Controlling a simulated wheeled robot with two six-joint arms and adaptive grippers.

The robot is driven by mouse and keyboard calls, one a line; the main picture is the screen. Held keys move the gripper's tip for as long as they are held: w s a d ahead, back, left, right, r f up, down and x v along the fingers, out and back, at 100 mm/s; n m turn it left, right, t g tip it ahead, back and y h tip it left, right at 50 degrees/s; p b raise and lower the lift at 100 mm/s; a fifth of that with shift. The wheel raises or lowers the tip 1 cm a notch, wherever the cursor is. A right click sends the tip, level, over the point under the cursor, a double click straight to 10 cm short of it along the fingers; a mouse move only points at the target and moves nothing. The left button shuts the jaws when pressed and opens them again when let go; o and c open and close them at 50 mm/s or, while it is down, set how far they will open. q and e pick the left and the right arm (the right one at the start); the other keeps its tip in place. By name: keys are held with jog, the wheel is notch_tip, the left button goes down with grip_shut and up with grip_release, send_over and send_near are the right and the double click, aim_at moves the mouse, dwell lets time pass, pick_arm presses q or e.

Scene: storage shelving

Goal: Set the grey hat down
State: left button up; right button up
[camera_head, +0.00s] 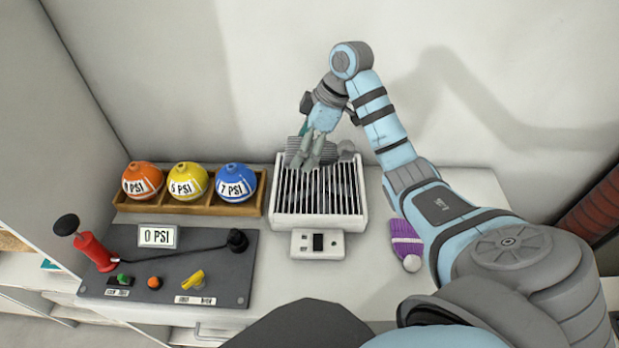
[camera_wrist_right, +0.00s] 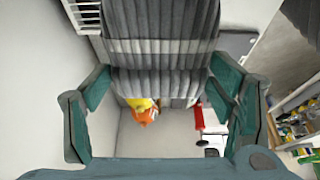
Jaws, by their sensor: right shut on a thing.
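The grey hat (camera_wrist_right: 160,45) is ribbed with a paler band and fills the upper middle of the right wrist view. My right gripper (camera_wrist_right: 160,98) is shut on it, with a finger on each side. In the head view, the right gripper (camera_head: 309,152) points down over the white slatted appliance (camera_head: 366,205). Parts of the grey hat (camera_head: 296,145) show beside its fingers, and the fingers hide much of it. I cannot tell whether the hat touches the slats. My left gripper is not in view.
A purple hat (camera_head: 404,241) lies right of the appliance, close to my right arm. At left, a wooden tray (camera_head: 190,208) holds orange, yellow and blue PSI balls, behind a dark control panel (camera_head: 215,275) with a red-handled lever. A wall stands behind.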

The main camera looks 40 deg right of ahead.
aim_at(300, 199)
notch_tip(300, 199, down, 16)
jog(key=shift+r+b, duration=0.1)
jog(key=shift+b, duration=0.6)
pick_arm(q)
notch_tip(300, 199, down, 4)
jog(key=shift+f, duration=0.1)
pick_arm(e)
jog(key=shift+w+f, duration=0.1)
jog(key=shift+f, duration=0.15)
jog(key=o, duration=1.1)
jog(key=shift+o, duration=0.2)
pick_arm(q)
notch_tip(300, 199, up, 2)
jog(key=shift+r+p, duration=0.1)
jog(key=shift+p, duration=1)
pick_arm(e)
jog(key=v, duration=1.2)
jog(key=shift+r, duration=0.15)
